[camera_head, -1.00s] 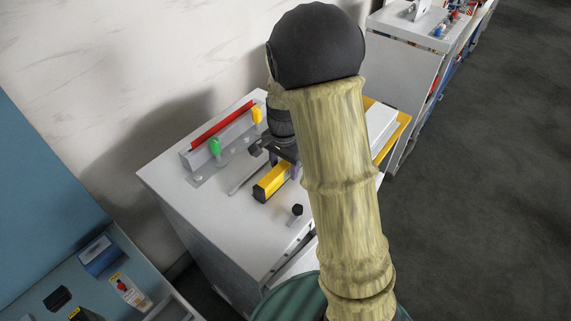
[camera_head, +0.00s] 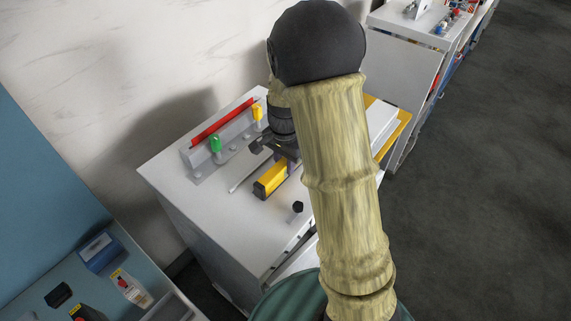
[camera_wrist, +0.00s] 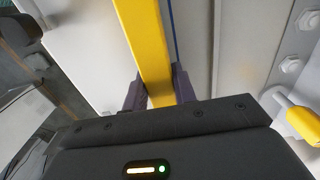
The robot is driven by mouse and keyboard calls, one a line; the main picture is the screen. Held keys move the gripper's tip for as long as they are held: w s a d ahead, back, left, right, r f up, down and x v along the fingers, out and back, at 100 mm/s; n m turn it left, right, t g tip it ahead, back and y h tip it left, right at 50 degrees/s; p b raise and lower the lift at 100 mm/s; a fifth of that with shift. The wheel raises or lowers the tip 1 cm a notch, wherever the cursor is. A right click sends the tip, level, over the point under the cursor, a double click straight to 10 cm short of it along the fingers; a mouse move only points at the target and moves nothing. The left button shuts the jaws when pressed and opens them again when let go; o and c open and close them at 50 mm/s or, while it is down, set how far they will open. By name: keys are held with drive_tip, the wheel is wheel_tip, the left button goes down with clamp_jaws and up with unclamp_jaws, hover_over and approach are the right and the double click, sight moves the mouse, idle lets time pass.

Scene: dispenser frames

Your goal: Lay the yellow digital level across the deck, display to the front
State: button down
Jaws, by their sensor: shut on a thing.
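The yellow digital level (camera_head: 270,180) is a yellow bar with a dark end cap, over the light grey deck (camera_head: 232,222). My gripper (camera_head: 288,160) is shut on it, partly hidden behind my arm in the head view. In the wrist view the yellow bar (camera_wrist: 147,45) runs up from between the two dark fingers (camera_wrist: 157,95). I cannot tell whether the level touches the deck. Its display is not visible in either view.
A rail with a red bar (camera_head: 222,124), a green knob (camera_head: 215,144) and a yellow knob (camera_head: 257,112) stands along the deck's wall side. A black knob (camera_head: 298,207) sits near the front. A yellow-edged tray (camera_head: 396,132) lies beyond my arm. A blue bench (camera_head: 75,285) is at lower left.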

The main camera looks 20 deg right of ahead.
sight(284, 161)
drive_tip(key=shift+r, duration=0.1)
wheel_tip(284, 161, up, 10)
drive_tip(key=b, duration=0.3)
idle(0.5)
wheel_tip(284, 161, down, 6)
drive_tip(key=b, duration=0.6)
